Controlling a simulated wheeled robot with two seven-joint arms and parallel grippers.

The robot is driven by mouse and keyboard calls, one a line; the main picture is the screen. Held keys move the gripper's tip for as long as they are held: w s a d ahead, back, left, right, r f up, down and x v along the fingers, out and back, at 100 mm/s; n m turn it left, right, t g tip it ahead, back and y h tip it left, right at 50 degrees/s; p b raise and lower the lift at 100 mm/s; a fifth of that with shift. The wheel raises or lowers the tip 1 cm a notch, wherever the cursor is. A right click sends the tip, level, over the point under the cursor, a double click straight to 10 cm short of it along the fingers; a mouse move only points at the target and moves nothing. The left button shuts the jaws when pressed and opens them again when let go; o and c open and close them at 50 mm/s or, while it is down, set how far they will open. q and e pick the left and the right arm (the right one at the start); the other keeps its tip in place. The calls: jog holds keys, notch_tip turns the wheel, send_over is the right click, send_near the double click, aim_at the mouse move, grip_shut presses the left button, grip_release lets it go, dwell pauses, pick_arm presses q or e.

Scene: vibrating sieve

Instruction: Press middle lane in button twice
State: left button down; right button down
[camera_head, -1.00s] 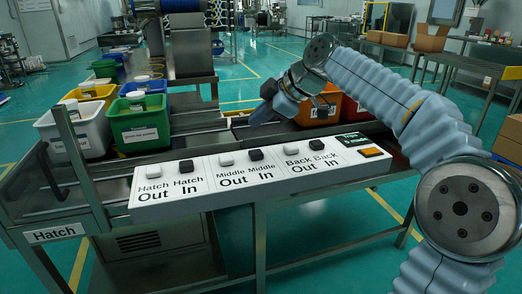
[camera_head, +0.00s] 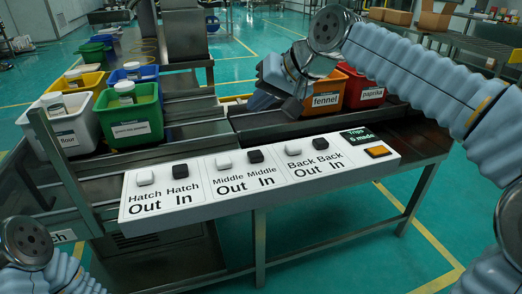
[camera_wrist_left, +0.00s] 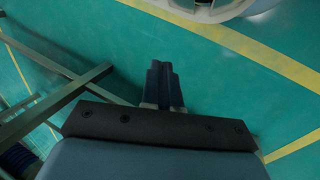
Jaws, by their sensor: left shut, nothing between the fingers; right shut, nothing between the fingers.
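The white control panel (camera_head: 215,206) runs across the front of the bench. Its Middle In button (camera_head: 254,156) is black and stands above the label "Middle In". The white Middle Out button (camera_head: 223,162) is just left of it. My right gripper (camera_head: 262,100) is shut and empty, behind and above the panel, apart from the buttons, near the fennel bin. My left arm (camera_head: 28,243) shows at the lower left, and its gripper is outside the head view. In the left wrist view my left gripper (camera_wrist_left: 164,84) is shut and empty above the green floor.
Hatch buttons (camera_head: 180,172) are left and Back buttons (camera_head: 322,144) right on the panel. An orange button (camera_head: 377,151) and a small dark display (camera_head: 358,136) are at its right end. An orange fennel bin (camera_head: 325,100), red paprika bin (camera_head: 371,95) and green bin (camera_head: 130,122) stand behind.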

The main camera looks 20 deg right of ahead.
aim_at(259, 154)
pick_arm(q)
jog(key=shift+f, duration=0.15)
pick_arm(e)
jog(key=shift+f, duration=0.1)
